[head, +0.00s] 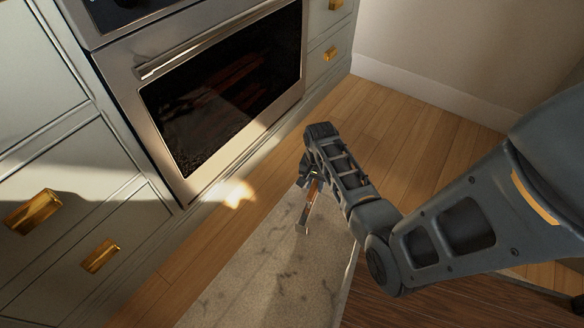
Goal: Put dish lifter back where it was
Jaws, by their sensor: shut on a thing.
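In the head view, my gripper (312,183) is shut on the dish lifter (303,216), a small tool with a brown part near the jaws and a pale metallic part pointing down. The dish lifter shows over the far end of a pale marbled surface. I cannot tell whether its lower end touches that surface. My arm partly hides the jaws. The place where the dish lifter was cannot be made out.
The pale marbled surface (255,275) looks clear. An oven (215,110) and grey-green cabinets (50,180) with brass pulls stand to the left and behind. Wooden floor (390,130) lies clear toward the wall (430,50). Dark wood (420,310) shows at the bottom right.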

